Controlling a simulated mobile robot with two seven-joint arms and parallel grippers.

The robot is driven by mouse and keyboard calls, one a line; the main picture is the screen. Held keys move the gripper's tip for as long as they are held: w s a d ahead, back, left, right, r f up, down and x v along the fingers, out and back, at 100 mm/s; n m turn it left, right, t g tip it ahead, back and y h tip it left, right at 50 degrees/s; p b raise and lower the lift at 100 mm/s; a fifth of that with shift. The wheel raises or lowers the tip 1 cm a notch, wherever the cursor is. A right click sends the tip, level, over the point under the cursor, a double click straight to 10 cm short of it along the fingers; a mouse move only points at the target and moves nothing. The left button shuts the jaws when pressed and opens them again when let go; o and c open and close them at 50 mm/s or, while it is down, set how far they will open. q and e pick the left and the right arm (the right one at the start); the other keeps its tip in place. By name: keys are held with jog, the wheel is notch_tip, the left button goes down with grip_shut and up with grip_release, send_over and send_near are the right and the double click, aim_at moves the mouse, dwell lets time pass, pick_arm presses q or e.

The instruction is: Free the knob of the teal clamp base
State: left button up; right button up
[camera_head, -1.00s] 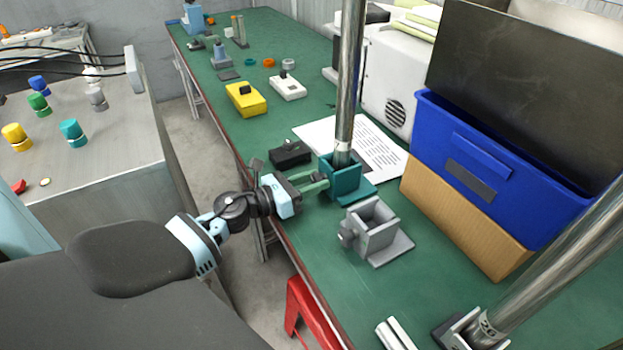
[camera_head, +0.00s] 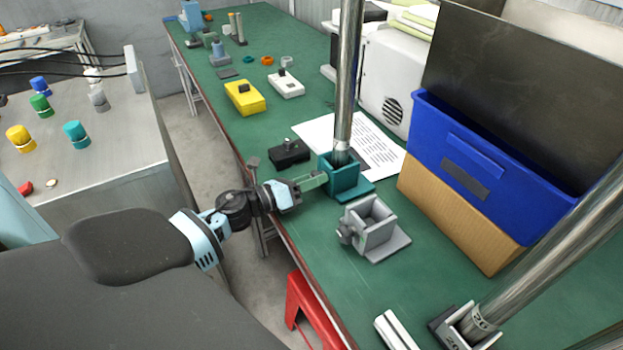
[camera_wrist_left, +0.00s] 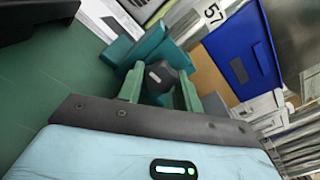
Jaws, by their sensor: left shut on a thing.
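The teal clamp base (camera_head: 345,184) stands on the green bench with a shiny metal post (camera_head: 347,85) upright in its socket. In the left wrist view the teal base (camera_wrist_left: 150,50) carries a dark faceted knob (camera_wrist_left: 160,77) on its near side. My left gripper (camera_head: 318,182) reaches in from the left at the base's side. In the left wrist view its green fingers (camera_wrist_left: 160,92) are on both sides of the knob and shut on it. The knob is hidden by the fingers in the head view. My right gripper is not in view.
A grey clamp base (camera_head: 371,229) with an empty socket stands just in front. A black box (camera_head: 289,153) and a paper sheet (camera_head: 372,145) lie behind. A blue bin (camera_head: 480,160) on a cardboard box (camera_head: 455,215) stands right. Another post (camera_head: 550,265) leans at front right.

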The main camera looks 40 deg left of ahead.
pick_arm(q)
jog(key=o, duration=1)
jog(key=shift+s+a+f, duration=0.1)
jog(key=shift+s+a, duration=0.1)
jog(key=shift+s, duration=0.25)
jog(key=b+v, duration=0.1)
jog(key=v, duration=0.4)
jog(key=shift+s+a, duration=0.15)
jog(key=shift+s, duration=0.25)
jog(key=shift+s+a, duration=0.2)
jog(key=shift+s, duration=0.25)
